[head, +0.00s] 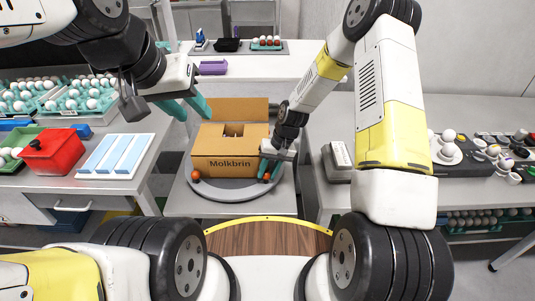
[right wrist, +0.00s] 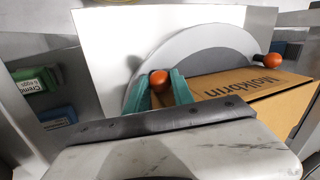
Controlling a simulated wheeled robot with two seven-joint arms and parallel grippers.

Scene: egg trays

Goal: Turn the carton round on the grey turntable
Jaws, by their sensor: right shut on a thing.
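The open brown carton (head: 225,164), marked "Molkbrin" on its front wall, sits upright on the round grey turntable (head: 234,194). Its back flap stands up. The turntable has two orange knobs at its rim, a left one (head: 195,174) and a right one (head: 267,177). My right gripper (head: 269,167) is shut on the right knob, beside the carton's front right corner. The right wrist view shows this knob (right wrist: 158,79) between the teal fingers, with the other knob (right wrist: 273,60) beyond. My left gripper (head: 187,106) is open and empty, above and behind the carton's left side.
A red box (head: 55,151) and a blue-white rack (head: 116,155) stand on the left table, with egg trays (head: 72,104) behind. A grey-black box (head: 337,160) lies on the right table near my right arm. A purple block (head: 213,68) lies behind the carton.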

